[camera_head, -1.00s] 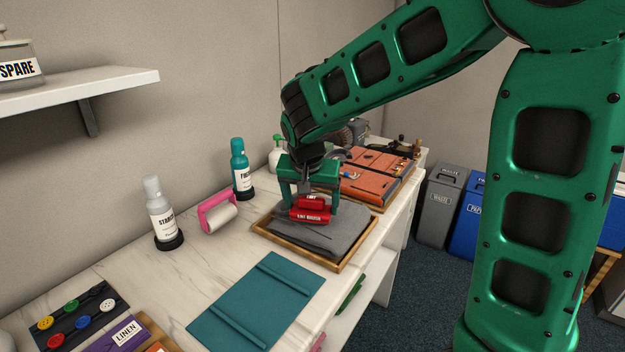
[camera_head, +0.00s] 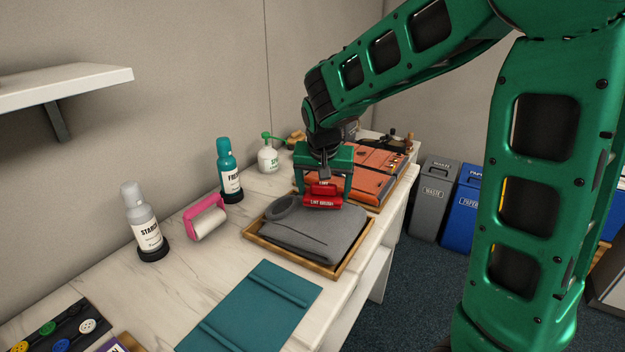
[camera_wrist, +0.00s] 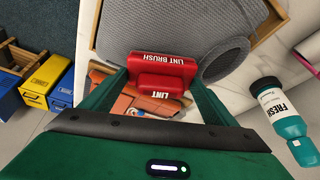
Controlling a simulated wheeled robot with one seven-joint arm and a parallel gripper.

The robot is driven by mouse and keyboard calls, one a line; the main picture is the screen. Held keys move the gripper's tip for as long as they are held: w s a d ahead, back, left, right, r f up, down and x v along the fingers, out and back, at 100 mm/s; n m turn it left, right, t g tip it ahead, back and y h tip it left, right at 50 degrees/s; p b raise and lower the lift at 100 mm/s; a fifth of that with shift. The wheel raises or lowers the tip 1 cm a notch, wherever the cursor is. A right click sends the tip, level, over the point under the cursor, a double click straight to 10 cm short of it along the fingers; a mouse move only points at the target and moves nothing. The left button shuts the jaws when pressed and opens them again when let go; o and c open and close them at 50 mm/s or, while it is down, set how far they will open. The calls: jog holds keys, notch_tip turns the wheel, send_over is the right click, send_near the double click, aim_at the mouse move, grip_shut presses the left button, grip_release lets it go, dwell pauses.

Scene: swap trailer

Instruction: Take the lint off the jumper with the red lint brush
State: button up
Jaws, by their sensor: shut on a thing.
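The red lint brush (camera_head: 322,196) is held between the fingers of my gripper (camera_head: 322,190), over the far edge of the grey jumper (camera_head: 305,236). The brush also shows in the wrist view (camera_wrist: 162,72), with its lettering upside down. The jumper lies folded in a wooden tray (camera_head: 290,262), its round collar (camera_head: 283,207) at the left. In the wrist view the jumper (camera_wrist: 170,25) is just beyond the brush. I cannot tell whether the brush touches the cloth. No lint can be made out on the jumper.
An orange case (camera_head: 375,178) lies behind the tray. A pink roller (camera_head: 206,217), a teal FRESH bottle (camera_head: 229,172) and a STARCH bottle (camera_head: 145,226) stand to the left. A teal folded board (camera_head: 250,308) lies in front. Bins (camera_head: 437,198) stand on the floor at right.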

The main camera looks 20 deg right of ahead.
jog(key=shift+w+d, duration=0.5)
jog(key=shift+d, duration=0.15)
jog(key=shift+a+r, duration=0.1)
jog(key=shift+r, duration=4.05)
